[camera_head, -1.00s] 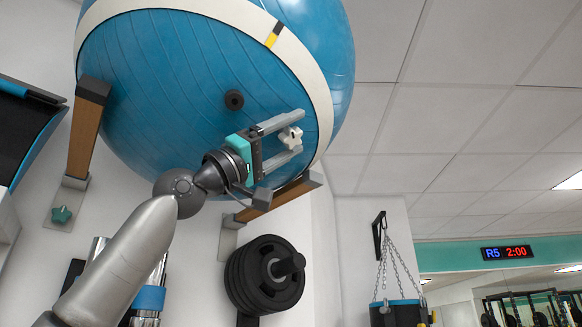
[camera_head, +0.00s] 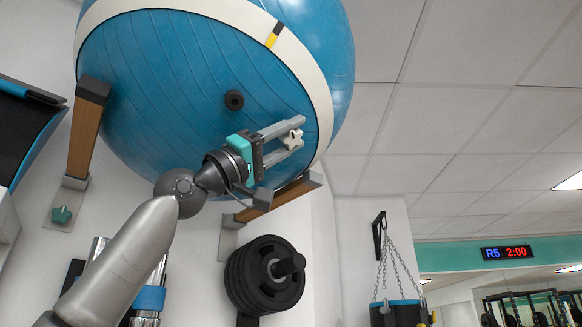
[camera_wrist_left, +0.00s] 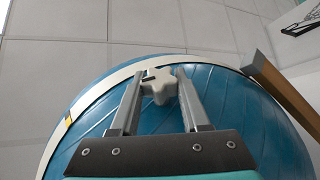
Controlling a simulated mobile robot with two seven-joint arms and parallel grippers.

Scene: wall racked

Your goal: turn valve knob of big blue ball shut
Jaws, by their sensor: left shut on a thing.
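The big blue ball (camera_head: 160,80) with a white band fills the upper left of the head view; it also shows in the wrist view (camera_wrist_left: 240,110). A white star-shaped valve knob (camera_head: 291,139) is at the ball's lower right, near the band. My left gripper (camera_head: 299,132) reaches up from below with its two fingers on either side of the knob, shut on it. In the left wrist view the knob (camera_wrist_left: 160,86) sits between the fingertips, partly covering the band. The knob's stem is hidden. My right gripper is not in view.
Wooden bracket arms (camera_head: 86,135) hold the ball at the wall, one close below my gripper (camera_head: 272,199). A black plug (camera_head: 234,99) is on the ball. Black weight plates (camera_head: 262,278) hang below. A chained bag (camera_head: 398,310) hangs at right. The space right of the ball is open.

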